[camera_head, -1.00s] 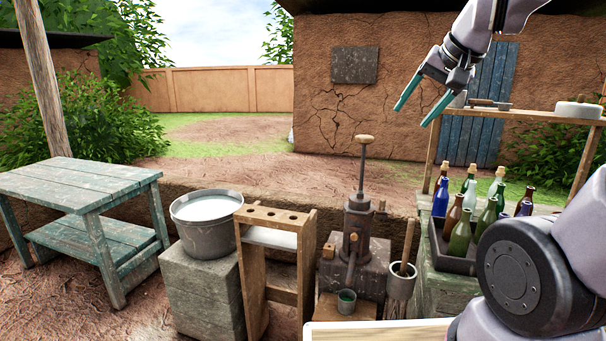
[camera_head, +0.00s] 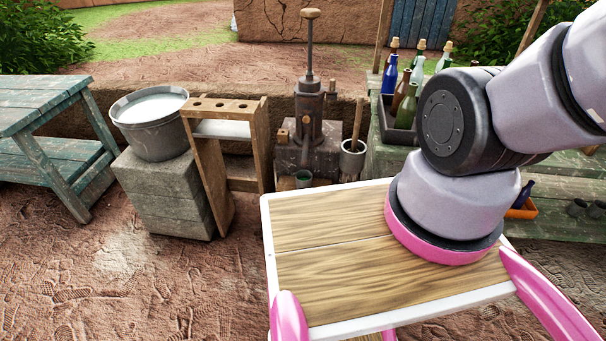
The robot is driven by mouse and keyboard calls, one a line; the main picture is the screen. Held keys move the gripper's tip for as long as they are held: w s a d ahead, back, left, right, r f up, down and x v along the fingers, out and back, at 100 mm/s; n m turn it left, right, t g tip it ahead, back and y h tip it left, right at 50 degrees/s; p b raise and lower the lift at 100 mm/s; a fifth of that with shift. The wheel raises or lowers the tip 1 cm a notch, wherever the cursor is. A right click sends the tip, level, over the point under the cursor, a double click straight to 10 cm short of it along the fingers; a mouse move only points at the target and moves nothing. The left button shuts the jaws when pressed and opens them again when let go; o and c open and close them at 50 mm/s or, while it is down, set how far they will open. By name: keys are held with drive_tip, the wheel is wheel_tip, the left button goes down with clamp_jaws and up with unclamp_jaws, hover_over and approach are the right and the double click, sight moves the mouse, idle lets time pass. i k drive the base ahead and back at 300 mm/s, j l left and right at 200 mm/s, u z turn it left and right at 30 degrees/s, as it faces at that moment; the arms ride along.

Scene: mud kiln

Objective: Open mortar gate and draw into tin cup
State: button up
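A dark metal mortar pump (camera_head: 309,115) with a tall plunger rod and wooden knob stands on a low block behind my base. A small wooden piece (camera_head: 282,136), perhaps the gate handle, sticks out on its left side. A small dark green-grey cup (camera_head: 303,178), likely the tin cup, sits upright below the pump's front. My gripper is outside the view; only my arm's lower links show at the right.
A wooden rack (camera_head: 221,106) with holes stands left of the pump, then a bucket (camera_head: 150,112) of pale liquid on a stone block. A grey pot (camera_head: 352,158) with a stick stands right of the pump. Bottles in a crate (camera_head: 398,132) stand farther right. Bare ground (camera_head: 130,285) lies front left.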

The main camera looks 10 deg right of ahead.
sight(307, 115)
drive_tip(key=i+l, duration=0.15)
drive_tip(key=l, duration=0.25)
drive_tip(key=i+l, duration=0.15)
drive_tip(key=l, duration=0.25)
drive_tip(key=i+l, duration=0.15)
drive_tip(key=l, duration=0.25)
drive_tip(key=u, duration=0.05)
